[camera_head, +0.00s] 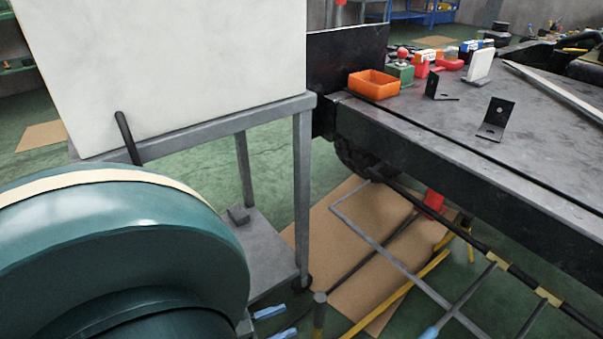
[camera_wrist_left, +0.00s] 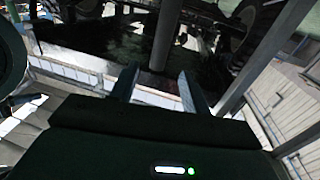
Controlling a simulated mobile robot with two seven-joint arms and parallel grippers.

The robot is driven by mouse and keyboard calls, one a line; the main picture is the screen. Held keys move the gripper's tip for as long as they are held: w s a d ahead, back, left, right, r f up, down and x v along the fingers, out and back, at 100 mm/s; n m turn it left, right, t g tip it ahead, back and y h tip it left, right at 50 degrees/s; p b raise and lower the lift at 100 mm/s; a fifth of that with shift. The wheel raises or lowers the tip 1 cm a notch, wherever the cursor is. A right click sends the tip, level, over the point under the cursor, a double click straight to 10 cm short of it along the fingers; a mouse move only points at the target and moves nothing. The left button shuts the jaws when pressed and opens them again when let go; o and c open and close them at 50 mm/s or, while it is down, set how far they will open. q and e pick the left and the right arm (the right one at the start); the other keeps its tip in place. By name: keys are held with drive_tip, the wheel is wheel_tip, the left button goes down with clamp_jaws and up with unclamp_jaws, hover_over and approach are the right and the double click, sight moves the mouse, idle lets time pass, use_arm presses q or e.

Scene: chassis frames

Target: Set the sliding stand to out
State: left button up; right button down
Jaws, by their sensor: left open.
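A grey metal stand (camera_head: 303,185) with a top frame, legs, a low shelf and a dark caster stands left of centre in the head view. I cannot tell for sure that it is the sliding stand, or how far it is slid. A large white box-like panel (camera_head: 170,65) rests on its top. My teal left arm hides its lower left part. My right gripper is out of view.
A dark workbench (camera_head: 540,120) on the right holds an orange bin (camera_head: 373,84), black angle brackets (camera_head: 496,118) and several small items. A thin grey frame (camera_head: 385,250) and yellow bars lie low over cardboard (camera_head: 350,225). Green floor (camera_head: 270,150) shows behind the stand.

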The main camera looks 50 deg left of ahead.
use_arm(q)
drive_tip(key=shift+v, duration=1.65)
